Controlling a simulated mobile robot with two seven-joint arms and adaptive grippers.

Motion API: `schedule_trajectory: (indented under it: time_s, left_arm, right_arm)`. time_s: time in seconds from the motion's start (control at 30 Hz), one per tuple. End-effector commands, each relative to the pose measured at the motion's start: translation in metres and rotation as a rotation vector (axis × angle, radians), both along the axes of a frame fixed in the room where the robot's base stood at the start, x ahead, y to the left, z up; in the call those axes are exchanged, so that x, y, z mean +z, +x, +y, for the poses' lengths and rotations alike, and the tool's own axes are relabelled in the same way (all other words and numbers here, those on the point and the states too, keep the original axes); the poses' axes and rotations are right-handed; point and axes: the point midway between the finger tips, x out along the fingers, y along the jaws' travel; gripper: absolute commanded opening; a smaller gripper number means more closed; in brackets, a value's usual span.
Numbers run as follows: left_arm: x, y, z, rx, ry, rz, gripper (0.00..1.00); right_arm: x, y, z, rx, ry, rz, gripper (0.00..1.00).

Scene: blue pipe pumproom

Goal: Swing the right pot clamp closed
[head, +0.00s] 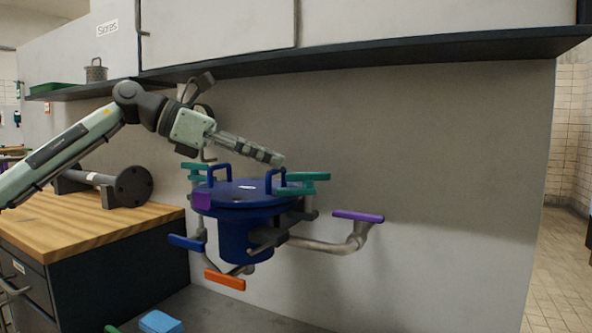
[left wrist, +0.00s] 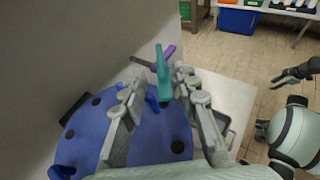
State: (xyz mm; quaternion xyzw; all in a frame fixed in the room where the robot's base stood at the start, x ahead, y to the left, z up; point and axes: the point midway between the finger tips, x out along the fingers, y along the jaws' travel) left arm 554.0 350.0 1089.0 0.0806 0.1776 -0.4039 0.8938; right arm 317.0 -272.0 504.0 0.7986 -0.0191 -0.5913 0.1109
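The blue pot (head: 240,238) has a flat blue lid (head: 235,192) with two loop handles. At its right side is a teal clamp handle (head: 308,177) over a dark bracket. A purple-handled (head: 358,216) bent metal arm reaches out to the right, away from the pot. My left gripper (head: 277,159) is above the lid's right part, near the teal handle. In the left wrist view, its fingers (left wrist: 160,78) are apart, with the teal handle (left wrist: 163,75) showing between and beyond the tips; contact cannot be told. My right gripper (left wrist: 292,74) shows at the right edge there; its opening is unclear.
Other handles surround the pot: blue (head: 187,242), orange (head: 225,280) and a second teal one (head: 195,168). A wooden-topped cabinet (head: 100,220) with a dark flanged pipe stands left. A grey wall is close behind, under a dark shelf (head: 400,51).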

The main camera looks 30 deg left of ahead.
Motion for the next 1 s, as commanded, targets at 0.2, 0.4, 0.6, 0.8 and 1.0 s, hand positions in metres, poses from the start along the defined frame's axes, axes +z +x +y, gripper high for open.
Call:
schedule_trajectory:
  time_s: [0.2,0.4,0.6,0.8,1.0]
  left_arm:
    - [-0.013,0.022,-0.025,-0.002,-0.001,0.001,0.3]
    - [-0.022,0.036,-0.041,0.0,0.0,0.0,0.3]
    - [-0.025,0.04,-0.045,0.001,0.0,-0.001,0.3]
    - [-0.025,0.04,-0.045,0.001,-0.001,0.0,0.25]
    - [-0.025,0.04,-0.045,0.001,-0.001,0.0,0.0]
  right_arm:
    - [-0.007,0.002,0.0,0.002,0.004,0.004,0.3]
    - [-0.012,0.004,0.001,0.005,0.007,0.004,0.3]
    - [-0.019,0.002,0.0,0.004,0.007,0.015,0.3]
    - [-0.018,0.004,0.0,0.003,0.008,0.011,0.3]
    - [-0.016,0.005,0.001,0.003,0.01,0.008,0.3]
